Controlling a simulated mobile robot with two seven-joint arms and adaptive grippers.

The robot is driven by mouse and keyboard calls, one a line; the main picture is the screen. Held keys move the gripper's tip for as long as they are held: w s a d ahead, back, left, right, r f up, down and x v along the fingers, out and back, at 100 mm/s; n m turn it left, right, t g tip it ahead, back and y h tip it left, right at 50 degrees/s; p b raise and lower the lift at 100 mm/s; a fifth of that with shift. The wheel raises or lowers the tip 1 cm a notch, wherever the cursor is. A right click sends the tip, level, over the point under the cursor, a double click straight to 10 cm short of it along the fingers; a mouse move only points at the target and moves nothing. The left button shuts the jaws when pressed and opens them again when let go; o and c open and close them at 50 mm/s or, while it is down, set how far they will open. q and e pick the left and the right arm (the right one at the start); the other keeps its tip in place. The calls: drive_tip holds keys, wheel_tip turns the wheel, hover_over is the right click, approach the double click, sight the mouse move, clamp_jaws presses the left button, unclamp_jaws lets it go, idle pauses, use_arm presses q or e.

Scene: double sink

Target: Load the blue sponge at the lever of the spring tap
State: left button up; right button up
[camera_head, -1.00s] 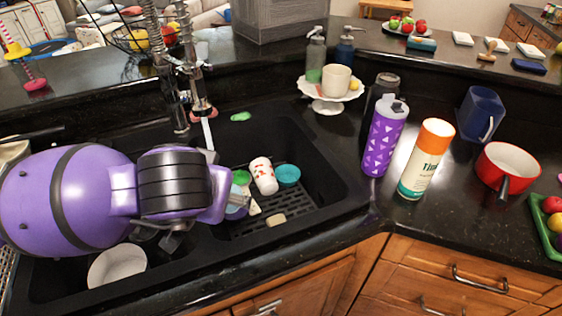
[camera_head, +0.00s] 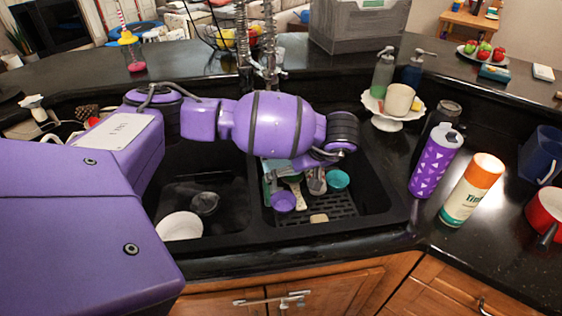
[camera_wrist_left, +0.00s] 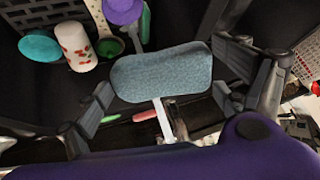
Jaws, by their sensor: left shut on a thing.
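The blue sponge (camera_wrist_left: 160,72) is a grey-blue rounded block in the left wrist view. My left gripper (camera_wrist_left: 163,88) has one finger at each end of it and is shut on it. A pale narrow bar (camera_wrist_left: 163,118) shows just below the sponge; I cannot tell if they touch. In the head view the spring tap (camera_head: 269,42) rises behind my left arm, which hides its lower part and lever. The sponge cannot be made out clearly there. My right gripper is not in view.
The right basin holds a purple cup (camera_head: 283,201), a teal bowl (camera_head: 338,179) and a red-patterned white cup (camera_wrist_left: 76,45). A white bowl (camera_head: 180,226) lies in the left basin. A purple bottle (camera_head: 436,162) and an orange-capped bottle (camera_head: 471,190) stand on the right counter.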

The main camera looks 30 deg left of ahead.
use_arm(q)
drive_tip(key=shift+w+a+f+n+g, duration=0.1)
drive_tip(key=shift+a+f+n+g, duration=0.1)
drive_tip(key=shift+a, duration=0.25)
drive_tip(key=shift+w+a+f+n+g, duration=0.1)
drive_tip(key=shift+a+n, duration=0.1)
drive_tip(key=shift+a, duration=0.25)
drive_tip(key=shift+w+a+f+b, duration=0.15)
drive_tip(key=shift+w+a+b, duration=0.1)
drive_tip(key=shift+b, duration=0.15)
drive_tip(key=w+a+f+b, duration=0.2)
drive_tip(key=w+a+b, duration=0.3)
drive_tip(key=w+a, duration=0.3)
drive_tip(key=shift+w, duration=0.7)
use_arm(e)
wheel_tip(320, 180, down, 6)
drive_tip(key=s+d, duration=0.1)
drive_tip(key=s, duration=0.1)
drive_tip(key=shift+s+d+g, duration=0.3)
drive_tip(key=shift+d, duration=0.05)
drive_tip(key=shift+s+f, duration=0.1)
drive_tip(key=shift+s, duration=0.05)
